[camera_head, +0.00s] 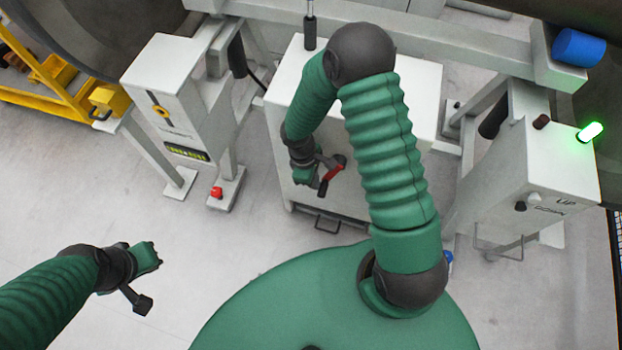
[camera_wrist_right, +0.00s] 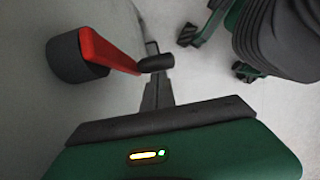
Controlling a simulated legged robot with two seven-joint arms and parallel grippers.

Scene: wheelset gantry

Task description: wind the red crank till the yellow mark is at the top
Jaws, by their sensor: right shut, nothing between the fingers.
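The red crank (camera_head: 333,170) is on the front of the white cabinet in the middle of the head view. In the right wrist view, its red arm (camera_wrist_right: 108,52) runs from a thick dark hub (camera_wrist_right: 77,58) to a black handle (camera_wrist_right: 156,63). My right gripper (camera_head: 318,172) is at the crank, shut and empty. Its dark fingers (camera_wrist_right: 154,92) show just below the handle; I cannot tell whether they touch it. My left gripper (camera_head: 148,280) is out over bare floor at lower left, away from the crank; its opening is unclear. I cannot make out a yellow mark on the crank.
A white box (camera_head: 165,95) at left bears a yellow ring on a dark strip. A control box (camera_head: 540,175) at right has a lit green lamp (camera_head: 590,131). A red button (camera_head: 216,192) is low at left. A handle bar (camera_head: 327,222) sits below the crank.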

